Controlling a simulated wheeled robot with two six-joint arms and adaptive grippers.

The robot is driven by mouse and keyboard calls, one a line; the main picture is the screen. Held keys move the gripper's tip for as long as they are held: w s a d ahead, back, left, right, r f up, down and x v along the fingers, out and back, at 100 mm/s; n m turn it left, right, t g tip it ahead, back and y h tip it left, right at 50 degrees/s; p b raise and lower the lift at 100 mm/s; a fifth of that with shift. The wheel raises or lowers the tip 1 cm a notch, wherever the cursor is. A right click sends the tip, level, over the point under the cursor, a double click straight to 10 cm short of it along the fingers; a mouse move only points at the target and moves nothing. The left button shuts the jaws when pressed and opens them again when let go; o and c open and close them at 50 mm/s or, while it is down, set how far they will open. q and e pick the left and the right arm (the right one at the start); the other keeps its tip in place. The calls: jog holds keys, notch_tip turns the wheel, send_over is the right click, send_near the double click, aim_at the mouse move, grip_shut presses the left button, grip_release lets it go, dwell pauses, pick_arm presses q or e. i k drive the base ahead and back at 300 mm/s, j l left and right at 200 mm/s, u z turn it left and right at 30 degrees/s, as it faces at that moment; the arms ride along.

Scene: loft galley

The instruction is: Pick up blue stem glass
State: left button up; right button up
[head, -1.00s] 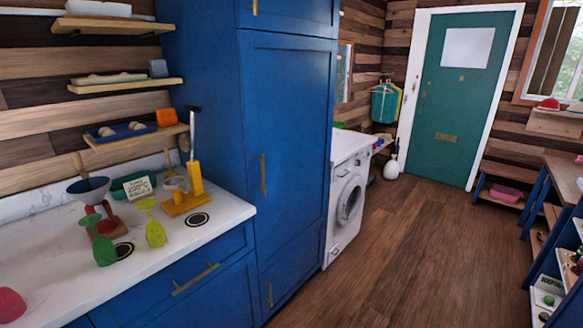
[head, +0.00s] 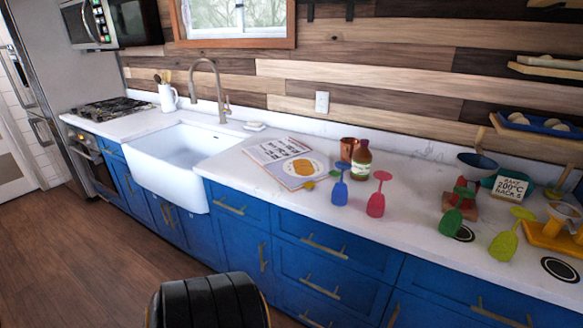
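The blue stem glass (head: 340,190) stands upside down on the white countertop, bowl down and foot up, near the front edge in the middle of the head view. A pink stem glass (head: 377,197) stands the same way just right of it. A green stem glass (head: 452,215) and a lime stem glass (head: 506,240) stand further right. Neither of my grippers shows in the head view.
An open cookbook (head: 287,160) lies left of the blue glass. A brown bottle (head: 361,160) and a copper mug (head: 348,147) stand close behind it. The white sink (head: 185,152) is further left. Blue drawers front the counter; wooden floor (head: 75,235) is free at left.

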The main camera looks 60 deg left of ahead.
aim_at(340, 194)
jog(key=j+u, duration=0.15)
jog(key=u, duration=1.45)
jog(key=i+l, duration=0.05)
